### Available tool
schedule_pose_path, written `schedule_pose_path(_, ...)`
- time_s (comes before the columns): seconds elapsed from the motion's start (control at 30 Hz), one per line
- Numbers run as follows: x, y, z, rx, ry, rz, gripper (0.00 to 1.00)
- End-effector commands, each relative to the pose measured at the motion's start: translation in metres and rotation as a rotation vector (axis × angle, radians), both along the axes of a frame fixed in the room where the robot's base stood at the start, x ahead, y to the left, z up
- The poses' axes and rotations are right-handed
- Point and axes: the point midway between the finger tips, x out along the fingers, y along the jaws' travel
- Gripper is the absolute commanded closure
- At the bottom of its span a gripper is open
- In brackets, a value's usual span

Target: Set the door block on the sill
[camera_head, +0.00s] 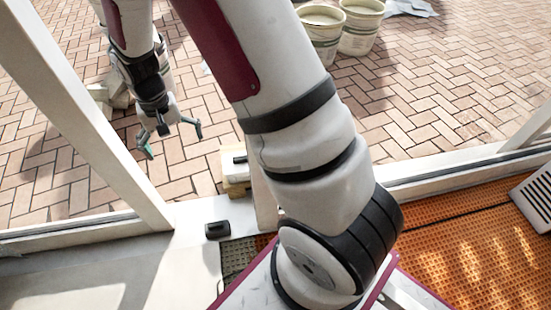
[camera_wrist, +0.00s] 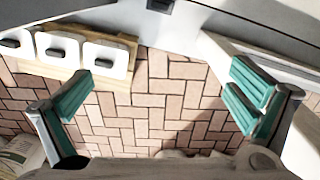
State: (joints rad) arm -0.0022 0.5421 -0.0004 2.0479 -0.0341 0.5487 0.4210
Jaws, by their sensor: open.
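A small black block (camera_head: 217,229), which looks like the door block, sits on the pale sill (camera_head: 187,213) near the foot of the door frame. In the wrist view a dark block (camera_wrist: 160,5) shows at the top edge on the grey sill (camera_wrist: 215,22), partly cut off. My gripper (camera_head: 172,141) hangs over the brick paving, beyond the sill and up-left of the block. In the wrist view my gripper (camera_wrist: 160,92) has its green-padded fingers wide apart, with only paving between them.
White pieces (camera_wrist: 58,49) with black tops stand on a wooden board (camera_wrist: 128,42). Buckets (camera_head: 320,35) stand on the paving at the back. A white frame post (camera_head: 90,125) rises left of my gripper. An orange mat (camera_head: 470,250) lies at right.

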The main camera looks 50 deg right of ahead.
Motion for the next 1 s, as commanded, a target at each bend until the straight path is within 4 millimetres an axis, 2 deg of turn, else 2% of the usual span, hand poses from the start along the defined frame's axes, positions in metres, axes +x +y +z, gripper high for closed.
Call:
schedule_pose_path(0.03,-0.008,0.0,0.023,0.0,-0.008,0.012,0.0)
schedule_pose_path(0.2,-0.044,0.0,0.086,0.0,-0.009,0.059,0.0)
schedule_pose_path(0.37,-0.086,0.001,0.136,0.001,-0.008,0.105,0.0)
schedule_pose_path(0.5,-0.128,0.001,0.171,0.003,-0.008,0.144,0.0)
schedule_pose_path(0.73,-0.203,0.002,0.213,0.005,-0.009,0.211,0.0)
schedule_pose_path(1.0,-0.293,0.003,0.233,0.01,-0.009,0.29,0.0)
